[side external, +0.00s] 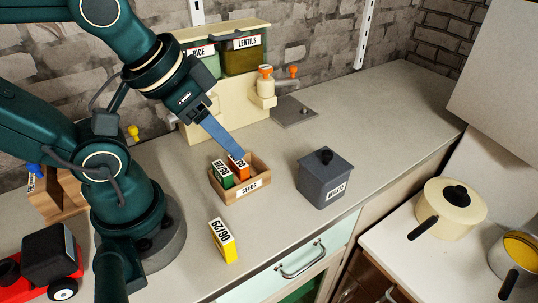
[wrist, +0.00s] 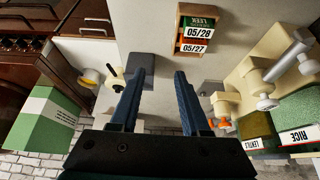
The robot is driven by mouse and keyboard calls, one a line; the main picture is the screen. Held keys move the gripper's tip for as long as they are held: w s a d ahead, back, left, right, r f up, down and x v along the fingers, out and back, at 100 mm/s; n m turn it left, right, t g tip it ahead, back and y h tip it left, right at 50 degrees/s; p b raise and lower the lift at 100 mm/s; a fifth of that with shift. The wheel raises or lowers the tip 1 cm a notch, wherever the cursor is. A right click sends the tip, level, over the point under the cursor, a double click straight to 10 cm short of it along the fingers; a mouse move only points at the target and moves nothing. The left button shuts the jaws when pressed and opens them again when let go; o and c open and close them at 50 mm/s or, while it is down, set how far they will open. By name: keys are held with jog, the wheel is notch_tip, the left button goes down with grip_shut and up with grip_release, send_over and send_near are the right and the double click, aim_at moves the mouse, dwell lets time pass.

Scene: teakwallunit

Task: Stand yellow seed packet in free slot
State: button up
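The yellow seed packet (side external: 229,252) rests on the counter in front of the seed box, its white 06/29 label showing; it is not seen in the wrist view. The wooden SEEDS box (side external: 233,194) holds a green packet (side external: 221,177) and an orange packet (side external: 239,168); bare space shows at its right end. In the wrist view the box (wrist: 180,30) is at the top, its packets labelled 05/28 and 05/27. My gripper (wrist: 158,75) is open and empty. In the side view its blue fingers (side external: 238,152) overlap the orange packet; the wrist view shows no packet between them.
A grey lidded WASTE bin (side external: 324,182) stands right of the box. Behind are a cream unit with RICE and LENTILS bins (side external: 240,60) and orange-topped taps (side external: 265,85). A wooden block and red toy truck (side external: 45,265) are at left. Counter around the yellow packet is clear.

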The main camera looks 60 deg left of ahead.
jog(key=o, duration=0.6)
jog(key=shift+o, duration=0.2)
jog(key=g, duration=0.9)
send_over(222, 230)
jog(key=w, duration=0.2)
notch_tip(222, 230, down, 7)
jog(key=shift+s+f, duration=0.1)
jog(key=shift+s, duration=0.05)
jog(key=shift+x, duration=2.4)
